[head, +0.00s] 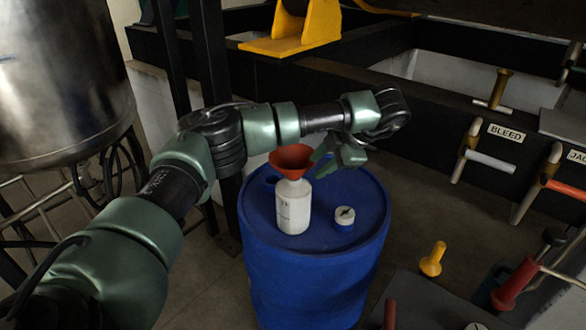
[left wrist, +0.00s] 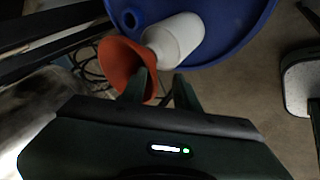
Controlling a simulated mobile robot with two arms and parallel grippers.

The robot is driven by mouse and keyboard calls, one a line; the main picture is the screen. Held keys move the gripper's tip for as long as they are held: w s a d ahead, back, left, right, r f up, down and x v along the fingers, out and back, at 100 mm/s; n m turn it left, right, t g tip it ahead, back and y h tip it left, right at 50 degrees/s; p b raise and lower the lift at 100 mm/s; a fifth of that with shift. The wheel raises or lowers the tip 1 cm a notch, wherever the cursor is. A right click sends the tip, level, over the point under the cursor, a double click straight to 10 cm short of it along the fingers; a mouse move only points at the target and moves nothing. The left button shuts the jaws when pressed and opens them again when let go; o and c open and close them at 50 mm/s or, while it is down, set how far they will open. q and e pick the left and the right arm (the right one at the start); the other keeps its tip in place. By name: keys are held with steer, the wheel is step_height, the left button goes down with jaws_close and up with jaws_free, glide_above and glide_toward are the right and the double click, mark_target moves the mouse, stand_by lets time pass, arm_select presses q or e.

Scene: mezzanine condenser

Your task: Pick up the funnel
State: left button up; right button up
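The orange-red funnel (head: 291,158) sits mouth up in the neck of a white bottle (head: 293,208). The bottle stands upright on a blue drum (head: 262,215). In the left wrist view the funnel (left wrist: 122,66) is at upper left, with the bottle (left wrist: 178,40) beside it. My left gripper (head: 322,164) is just right of the funnel in the head view. Its fingers (left wrist: 160,80) are apart, and one overlaps the funnel's cone in the wrist view. I cannot tell whether it touches. My right gripper is not in view.
A small white-and-blue cap (head: 345,217) lies on the drum, right of the bottle. A steel tank (head: 60,85) stands at left. A black frame with a "BLEED" label (head: 505,134) and lever handles is at right. A yellow-handled object (head: 433,260) is at lower right.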

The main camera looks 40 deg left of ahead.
mark_target(299, 170)
arm_select(q)
steer(key=shift+y, duration=0.3)
steer(key=a+f+p, duration=0.1)
steer(key=a, duration=0.1)
steer(key=a+f+p, duration=0.1)
steer(key=a, duration=0.1)
steer(key=a+f+p, duration=0.1)
steer(key=f+p, duration=0.1)
steer(key=shift+s+a+f, duration=0.1)
steer(key=shift+s+a, duration=0.2)
steer(key=shift+a, duration=0.1)
steer(key=shift+a+f, duration=0.15)
steer(key=shift+f, duration=0.2)
jaws_close()
